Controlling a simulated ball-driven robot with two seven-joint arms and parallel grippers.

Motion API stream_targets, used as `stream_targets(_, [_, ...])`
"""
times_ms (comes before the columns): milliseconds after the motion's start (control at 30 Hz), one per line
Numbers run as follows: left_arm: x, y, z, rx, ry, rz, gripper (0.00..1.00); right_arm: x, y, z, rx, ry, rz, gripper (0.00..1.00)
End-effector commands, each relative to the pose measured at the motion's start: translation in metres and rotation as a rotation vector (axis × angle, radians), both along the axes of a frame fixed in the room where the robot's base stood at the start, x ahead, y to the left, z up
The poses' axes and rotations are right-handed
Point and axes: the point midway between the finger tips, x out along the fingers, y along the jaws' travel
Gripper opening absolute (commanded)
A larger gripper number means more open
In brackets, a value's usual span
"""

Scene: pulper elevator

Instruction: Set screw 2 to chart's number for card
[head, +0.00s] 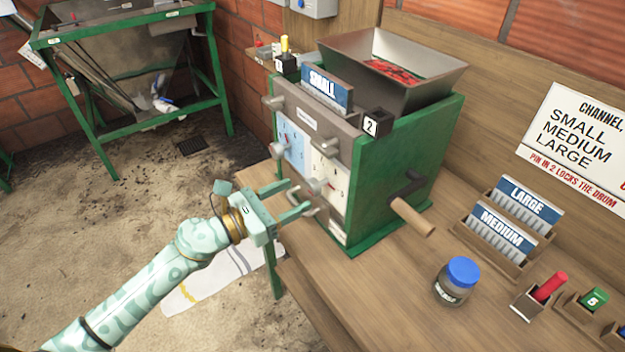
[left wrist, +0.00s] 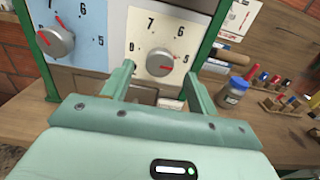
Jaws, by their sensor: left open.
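The green pulper (head: 395,165) holds a card reading SMALL (head: 328,88) at its top front. Its front has a blue dial plate (head: 293,143) and a cream dial plate (head: 328,178), each with a grey knob. In the left wrist view the cream plate's knob (left wrist: 160,63) lies ahead, between my finger lines, its red mark pointing right, near 5. The blue plate's knob (left wrist: 55,42) has its red mark toward the upper left. No number naming either screw is legible. My left gripper (head: 298,197) is open before the cream plate; contact is unclear. The wall chart (head: 575,150) lists SMALL, MEDIUM, LARGE; its numbers are cut off.
A black block marked 2 (head: 371,124) sits on the pulper's upper corner. A wooden crank handle (head: 412,216) sticks out at its right. A blue-lidded jar (head: 457,282), LARGE and MEDIUM cards (head: 500,236), and a red peg (head: 549,287) stand on the bench to the right.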

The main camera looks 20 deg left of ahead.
Motion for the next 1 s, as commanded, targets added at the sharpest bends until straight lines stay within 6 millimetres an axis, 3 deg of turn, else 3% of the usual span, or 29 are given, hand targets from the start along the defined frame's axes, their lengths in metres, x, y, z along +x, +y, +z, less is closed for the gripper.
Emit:
stream_targets(100, [0.021, -0.016, 0.003, -0.003, -0.003, 0.001, 0.59, 0.001, 0.000, 0.006, 0.000, -0.002, 0.000, 0.36])
stream_targets(300, [0.042, -0.033, 0.000, -0.003, 0.001, 0.000, 0.59, 0.002, 0.000, 0.008, 0.000, -0.003, 0.000, 0.36])
stream_targets(667, [0.048, -0.037, -0.001, -0.001, 0.002, 0.000, 0.59, 0.002, 0.000, 0.008, 0.000, -0.003, 0.000, 0.36])
stream_targets(833, [0.047, -0.037, -0.001, -0.002, 0.001, 0.000, 0.17, 0.002, 0.000, 0.008, 0.000, -0.003, 0.000, 0.36])
stream_targets(1000, [0.047, -0.037, 0.000, -0.003, 0.002, 0.001, 0.15, 0.002, 0.000, 0.008, 0.000, -0.004, 0.000, 0.36])
